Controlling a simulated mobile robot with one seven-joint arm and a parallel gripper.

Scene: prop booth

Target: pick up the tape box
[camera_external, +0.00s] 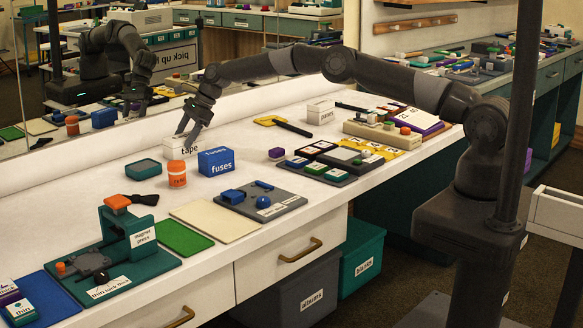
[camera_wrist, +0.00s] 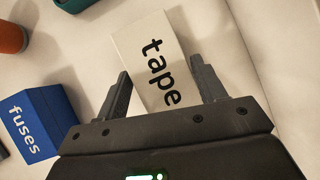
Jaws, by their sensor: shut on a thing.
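The white tape box (camera_external: 174,149) stands on the white bench near the mirror, left of the blue fuses box (camera_external: 216,162). My gripper (camera_external: 186,141) reaches down over it from above. In the wrist view the tape box (camera_wrist: 146,48), with black lettering, lies between the two fingers of my gripper (camera_wrist: 160,68), which is shut on it. The near end of the box is hidden by the gripper body. I cannot tell whether the box is touching the bench or just above it.
The fuses box (camera_wrist: 40,122) is close to the left finger. An orange jar (camera_external: 177,176) and a teal case (camera_external: 143,168) stand nearby. The mirror (camera_external: 100,120) runs behind the bench.

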